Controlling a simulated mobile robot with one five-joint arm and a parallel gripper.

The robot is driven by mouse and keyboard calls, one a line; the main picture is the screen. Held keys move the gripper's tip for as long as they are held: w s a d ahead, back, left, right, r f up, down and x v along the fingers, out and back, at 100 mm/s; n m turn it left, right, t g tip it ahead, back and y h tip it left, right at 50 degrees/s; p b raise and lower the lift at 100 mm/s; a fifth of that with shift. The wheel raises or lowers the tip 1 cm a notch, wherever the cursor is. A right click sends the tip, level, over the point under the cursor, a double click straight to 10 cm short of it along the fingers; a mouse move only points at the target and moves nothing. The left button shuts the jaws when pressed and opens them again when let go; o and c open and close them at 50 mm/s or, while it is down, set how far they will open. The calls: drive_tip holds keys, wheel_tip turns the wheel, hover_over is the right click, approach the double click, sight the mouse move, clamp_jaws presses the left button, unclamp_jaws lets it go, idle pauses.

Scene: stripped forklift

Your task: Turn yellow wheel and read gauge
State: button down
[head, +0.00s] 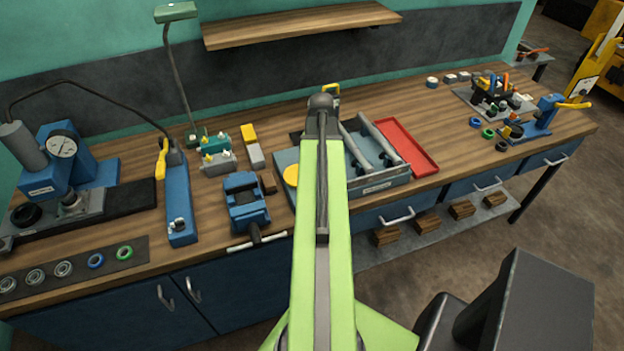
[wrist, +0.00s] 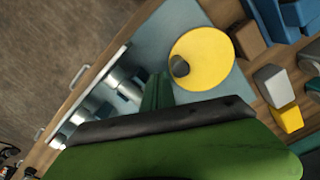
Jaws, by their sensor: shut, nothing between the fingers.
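The yellow wheel (wrist: 208,54) is a flat yellow disc with a dark knob (wrist: 179,66) near its left edge in the wrist view. It sits on a grey-blue box (wrist: 187,17) on the bench. In the head view, part of the yellow wheel (head: 290,175) shows left of my arm, which hides the rest. My gripper (wrist: 157,80) is shut and empty, with its green fingers just left of and below the knob in the wrist view. I cannot tell whether they touch. A round white dial gauge (head: 62,145) is on the blue press at far left; its reading is too small.
A blue vise (head: 246,201) and grey and yellow blocks (head: 250,140) stand left of the box. A red tray (head: 408,146) lies to its right. The bench right of the red tray has free room.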

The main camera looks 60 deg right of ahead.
drive_tip(key=shift+f+b, duration=0.4)
drive_tip(key=shift+f, duration=0.2)
drive_tip(key=shift+a, duration=0.1)
drive_tip(key=shift+w+a, duration=0.3)
drive_tip(key=shift+a, duration=0.1)
drive_tip(key=shift+w+a+r, duration=0.15)
drive_tip(key=shift+w+a, duration=0.25)
drive_tip(key=shift+a, duration=0.1)
drive_tip(key=shift+w+a, duration=0.3)
drive_tip(key=shift+w, duration=0.2)
drive_tip(key=shift+s+a, duration=0.1)
drive_tip(key=shift+a, duration=0.1)
